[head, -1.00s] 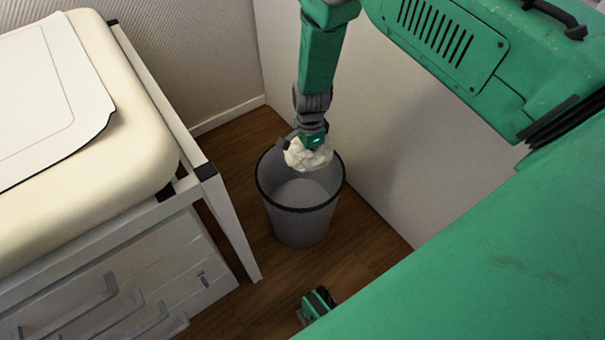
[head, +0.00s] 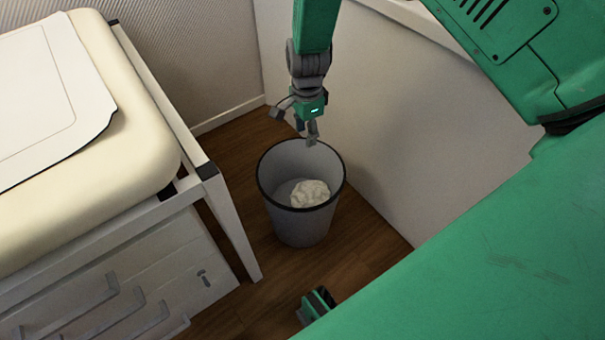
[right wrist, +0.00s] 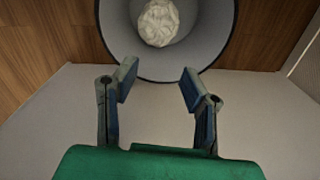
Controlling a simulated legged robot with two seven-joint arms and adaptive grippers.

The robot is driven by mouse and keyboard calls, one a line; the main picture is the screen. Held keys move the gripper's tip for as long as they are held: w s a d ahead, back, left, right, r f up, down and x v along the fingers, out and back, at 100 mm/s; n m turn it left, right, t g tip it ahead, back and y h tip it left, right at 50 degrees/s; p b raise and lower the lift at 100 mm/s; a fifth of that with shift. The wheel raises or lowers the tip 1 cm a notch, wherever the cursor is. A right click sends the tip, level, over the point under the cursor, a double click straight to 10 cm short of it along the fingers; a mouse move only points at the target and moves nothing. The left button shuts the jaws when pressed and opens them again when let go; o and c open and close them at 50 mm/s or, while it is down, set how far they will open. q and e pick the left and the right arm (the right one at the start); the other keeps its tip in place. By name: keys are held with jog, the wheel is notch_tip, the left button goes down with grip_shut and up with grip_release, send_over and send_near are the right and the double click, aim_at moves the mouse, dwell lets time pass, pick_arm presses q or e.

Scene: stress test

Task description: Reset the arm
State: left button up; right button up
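My right gripper (head: 296,122) hangs above the back rim of a grey waste bin. It is open and empty, and its spread fingers also show in the right wrist view (right wrist: 156,88). The bin (head: 299,228) stands upright on the floor, and its inside wall shows in the right wrist view (right wrist: 205,40). A crumpled white wad (head: 310,193) lies inside the bin, apart from the fingers. It also shows in the right wrist view (right wrist: 158,22). My left gripper is not in view.
A padded cream table (head: 150,150) with a white frame stands left of the bin, with drawers (head: 130,285) below it. A pale wall (head: 400,130) is close on the right. Bare wooden floor (head: 262,305) lies in front of the bin.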

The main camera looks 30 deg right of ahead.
jog(key=shift+d+r, duration=0.15)
jog(key=shift+r, duration=1.05)
